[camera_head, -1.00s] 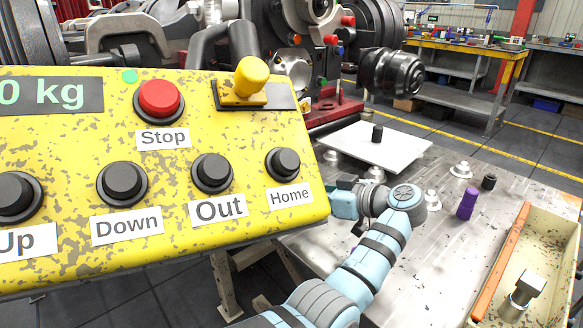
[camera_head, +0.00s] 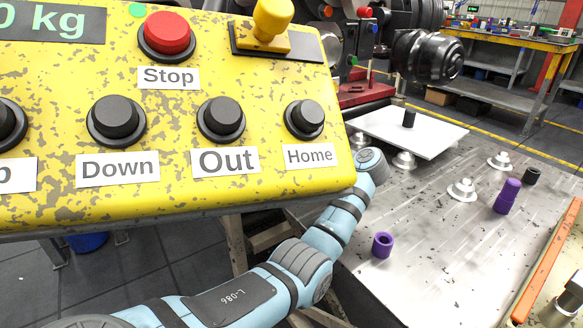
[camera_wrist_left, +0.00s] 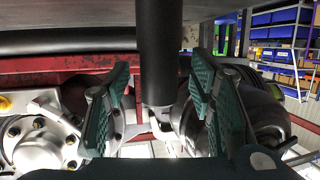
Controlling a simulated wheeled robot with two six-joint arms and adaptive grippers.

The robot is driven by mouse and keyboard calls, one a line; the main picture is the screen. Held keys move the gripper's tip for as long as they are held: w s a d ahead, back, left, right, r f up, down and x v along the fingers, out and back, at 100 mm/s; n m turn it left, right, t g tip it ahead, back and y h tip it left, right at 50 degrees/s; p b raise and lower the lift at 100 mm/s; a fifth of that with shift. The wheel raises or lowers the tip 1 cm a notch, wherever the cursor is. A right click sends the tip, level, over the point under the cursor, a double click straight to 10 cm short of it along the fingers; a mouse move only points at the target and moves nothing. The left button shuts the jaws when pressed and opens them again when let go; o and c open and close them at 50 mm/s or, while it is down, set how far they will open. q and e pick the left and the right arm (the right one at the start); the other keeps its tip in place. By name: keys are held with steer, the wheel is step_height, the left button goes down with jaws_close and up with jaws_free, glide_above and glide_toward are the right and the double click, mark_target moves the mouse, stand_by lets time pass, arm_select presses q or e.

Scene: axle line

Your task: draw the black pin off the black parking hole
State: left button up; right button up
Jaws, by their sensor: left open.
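A short black pin (camera_head: 409,119) stands upright on a white plate (camera_head: 440,137) in the head view; whether it sits in a hole is too small to tell. A short black piece (camera_head: 531,176) stands at the right, beside a purple pin-like piece (camera_head: 507,196); I cannot tell if it is the parking hole. My left arm reaches up to the panel's lower right edge, and its gripper is hidden there. In the left wrist view my left gripper (camera_wrist_left: 158,88) is open. A dark upright cylinder (camera_wrist_left: 158,50) shows between its fingers; I cannot tell what it belongs to.
A large yellow control panel (camera_head: 180,185) with buttons fills the left and overhangs my left arm. A tray with an orange bar (camera_head: 550,262) lies at the right edge.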

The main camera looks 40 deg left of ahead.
arm_select(q)
steer(key=shift+a, duration=0.25)
jaws_close()
arm_select(e)
steer(key=shift+r, duration=0.25)
arm_select(q)
step_height(320, 180, up, 9)
steer(key=p, duration=0.4)
steer(key=shift+r, duration=0.15)
steer(key=shift+d+r, duration=0.1)
steer(key=shift+r, duration=0.25)
arm_select(e)
step_height(320, 180, down, 8)
steer(key=s+d, duration=0.1)
steer(key=s, duration=0.1)
steer(key=shift+s+r+m+t, duration=0.25)
steer(key=shift+s+m+t, duration=0.05)
steer(key=shift+s+m, duration=0.1)
steer(key=shift+r, duration=0.1)
arm_select(q)
steer(key=shift+p, duration=0.4)
arm_select(e)
steer(key=shift+r, duration=0.15)
